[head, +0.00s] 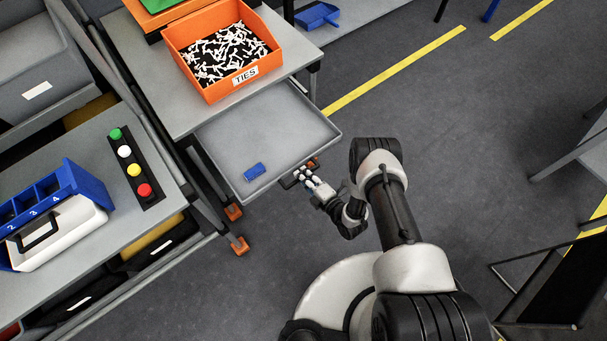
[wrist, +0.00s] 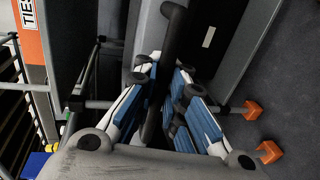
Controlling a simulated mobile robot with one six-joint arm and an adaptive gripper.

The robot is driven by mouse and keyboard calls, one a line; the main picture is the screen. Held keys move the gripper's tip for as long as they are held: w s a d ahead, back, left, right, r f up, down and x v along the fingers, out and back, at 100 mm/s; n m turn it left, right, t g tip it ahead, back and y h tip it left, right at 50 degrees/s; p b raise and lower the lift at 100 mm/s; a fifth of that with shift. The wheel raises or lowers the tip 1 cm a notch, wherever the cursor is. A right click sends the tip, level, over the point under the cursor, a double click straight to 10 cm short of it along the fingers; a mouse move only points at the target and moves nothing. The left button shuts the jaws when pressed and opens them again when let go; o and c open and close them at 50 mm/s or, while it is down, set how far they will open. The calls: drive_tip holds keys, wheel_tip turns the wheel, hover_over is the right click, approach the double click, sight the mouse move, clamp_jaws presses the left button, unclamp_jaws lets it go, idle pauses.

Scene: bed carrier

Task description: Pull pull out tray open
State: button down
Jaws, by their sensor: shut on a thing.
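The grey pull-out tray (head: 268,135) sticks out from under the grey table top in the head view, with a blue block (head: 254,171) lying in it near the front left. A dark handle is at the tray's front edge. My gripper (head: 303,178) is at that front edge, its fingers around the handle. In the wrist view my gripper (wrist: 158,100) has its blue and white fingers closed about the dark handle bar (wrist: 172,45). The exact contact is partly hidden by the fingers.
An orange bin of ties (head: 225,55) stands on the table top (head: 180,110) above the tray. A side table with colored buttons (head: 130,165) and a blue numbered rack (head: 45,195) stands at left. Orange-footed legs (head: 236,230) stand nearby.

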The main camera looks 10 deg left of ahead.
drive_tip(key=shift+w+r, duration=0.1)
drive_tip(key=shift+r, duration=0.05)
drive_tip(key=c, duration=1.7)
unclamp_jaws()
drive_tip(key=shift+d, duration=0.1)
drive_tip(key=shift+v, duration=6)
